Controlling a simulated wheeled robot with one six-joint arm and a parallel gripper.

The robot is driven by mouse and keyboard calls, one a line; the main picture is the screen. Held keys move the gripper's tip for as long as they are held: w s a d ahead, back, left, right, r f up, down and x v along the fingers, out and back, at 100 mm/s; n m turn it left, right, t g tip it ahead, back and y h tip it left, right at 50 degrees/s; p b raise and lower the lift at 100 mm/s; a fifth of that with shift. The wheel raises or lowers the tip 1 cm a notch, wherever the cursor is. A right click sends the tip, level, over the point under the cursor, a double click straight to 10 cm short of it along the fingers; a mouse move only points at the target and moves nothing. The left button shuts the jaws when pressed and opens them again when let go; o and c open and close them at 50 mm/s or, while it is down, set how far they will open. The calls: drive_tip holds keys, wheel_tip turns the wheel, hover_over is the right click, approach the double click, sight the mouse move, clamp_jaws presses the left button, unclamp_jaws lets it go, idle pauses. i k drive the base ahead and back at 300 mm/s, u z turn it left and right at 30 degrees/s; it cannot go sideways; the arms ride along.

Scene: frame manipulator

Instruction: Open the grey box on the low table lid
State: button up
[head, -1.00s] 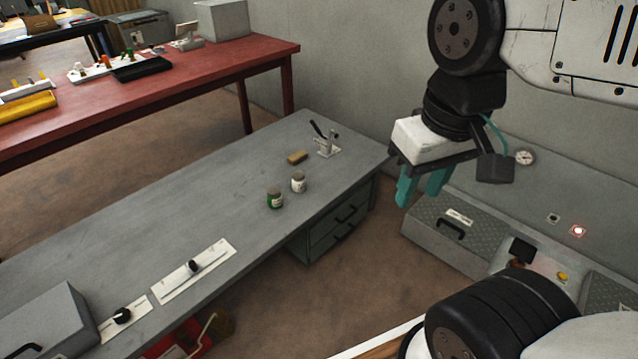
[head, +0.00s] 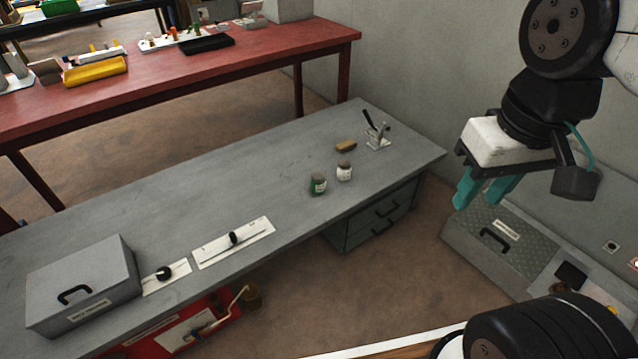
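The grey box (head: 82,285) stands at the left end of the low grey table (head: 255,175). Its lid (head: 80,262) looks shut. A black handle (head: 75,294) and a white label are on its front side. My gripper (head: 485,192) is at the right, in the air, far from the box. Its two teal fingers point down with a gap between them and nothing held.
A slider panel (head: 234,242) and a knob plate (head: 166,276) lie just right of the box. Two jars, a brown block (head: 346,145) and a lever (head: 377,135) stand farther right. A red bench (head: 180,75) is behind. Another handled box (head: 505,240) is at right.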

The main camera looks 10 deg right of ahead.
sight(54, 288)
drive_tip(key=u, duration=1.9)
drive_tip(key=k, duration=0.35)
drive_tip(key=z, duration=0.7)
drive_tip(key=i, duration=1.4)
drive_tip(key=u, duration=0.85)
